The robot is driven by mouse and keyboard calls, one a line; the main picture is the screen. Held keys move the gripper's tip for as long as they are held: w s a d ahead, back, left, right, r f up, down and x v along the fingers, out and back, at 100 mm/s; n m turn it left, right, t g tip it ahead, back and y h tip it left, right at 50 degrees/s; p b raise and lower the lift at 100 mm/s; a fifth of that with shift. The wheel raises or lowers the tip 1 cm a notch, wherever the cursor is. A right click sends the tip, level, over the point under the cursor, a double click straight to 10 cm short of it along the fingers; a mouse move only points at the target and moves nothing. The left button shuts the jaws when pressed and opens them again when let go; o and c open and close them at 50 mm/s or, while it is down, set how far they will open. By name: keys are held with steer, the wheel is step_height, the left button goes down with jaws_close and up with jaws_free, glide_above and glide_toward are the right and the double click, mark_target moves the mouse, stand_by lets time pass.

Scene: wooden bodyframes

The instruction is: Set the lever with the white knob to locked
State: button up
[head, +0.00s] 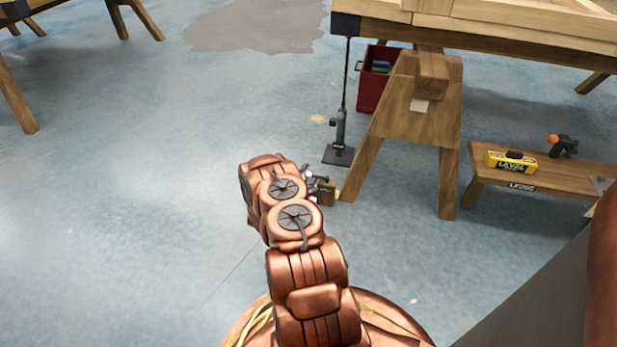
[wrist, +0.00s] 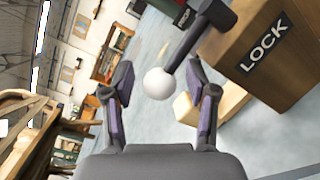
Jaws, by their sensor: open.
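The white knob (wrist: 160,84) shows in the wrist view, on the end of a dark lever (wrist: 188,48) that runs up and right to a wooden block. The block has a black LOCK label (wrist: 265,48). My gripper (wrist: 160,70) is open, with one finger on each side of the knob in the picture. Gaps show between the knob and both fingers; I cannot tell how deep the knob sits between them. In the head view my arm partly hides the small wooden block (head: 326,191) and the lever.
A wooden trestle (head: 420,110) stands just beyond the block, with a jack-like stand (head: 339,135) and a red bin (head: 374,85) near it. A low ledge (head: 530,180) at right holds a yellow level box (head: 511,161) and an orange-knobbed lever (head: 554,140).

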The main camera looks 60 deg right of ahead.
jaws_close()
stand_by(0.6)
